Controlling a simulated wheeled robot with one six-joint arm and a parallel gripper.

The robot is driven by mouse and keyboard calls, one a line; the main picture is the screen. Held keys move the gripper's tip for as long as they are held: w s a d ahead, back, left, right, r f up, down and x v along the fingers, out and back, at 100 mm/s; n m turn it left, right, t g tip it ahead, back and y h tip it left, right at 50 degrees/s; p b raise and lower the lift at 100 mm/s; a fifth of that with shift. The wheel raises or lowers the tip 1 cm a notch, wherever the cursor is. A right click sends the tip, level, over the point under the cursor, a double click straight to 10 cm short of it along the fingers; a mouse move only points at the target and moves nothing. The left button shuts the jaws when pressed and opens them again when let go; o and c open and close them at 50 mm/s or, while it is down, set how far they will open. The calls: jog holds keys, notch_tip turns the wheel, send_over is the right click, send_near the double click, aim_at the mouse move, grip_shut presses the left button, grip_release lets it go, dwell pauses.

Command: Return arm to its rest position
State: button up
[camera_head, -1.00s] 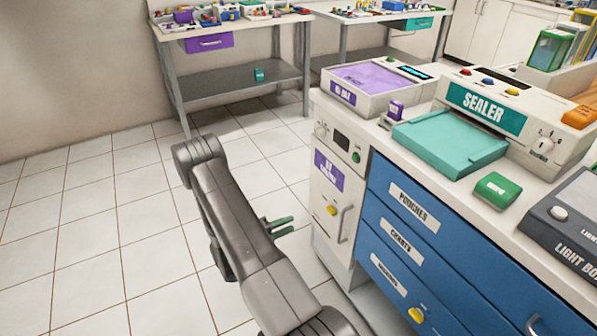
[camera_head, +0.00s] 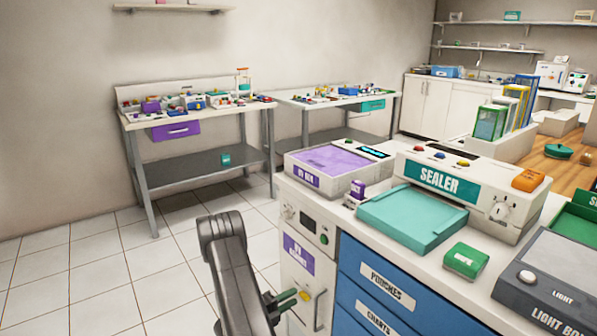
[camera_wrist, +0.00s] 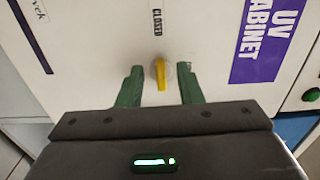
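My arm (camera_head: 236,275) extends from the bottom of the head view toward the white UV cabinet (camera_head: 296,268). My gripper (camera_head: 286,299) has green fingers and shows just left of the cabinet's yellow knob (camera_head: 304,296). In the wrist view my gripper (camera_wrist: 159,86) is open, its fingers apart. The yellow knob (camera_wrist: 160,75) shows between the fingers, with a visible gap on each side. The knob points down in that picture, and a "CLOSED" label (camera_wrist: 157,22) stands above it. Whether the fingers touch the door cannot be told.
The counter with blue drawers (camera_head: 375,290) fills the right, carrying a sealer (camera_head: 470,190), a purple-topped unit (camera_head: 335,165) and a light box (camera_head: 555,285). Two work tables (camera_head: 200,160) stand at the back. Tiled floor (camera_head: 100,270) left of my arm is clear.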

jog(key=shift+x, duration=1)
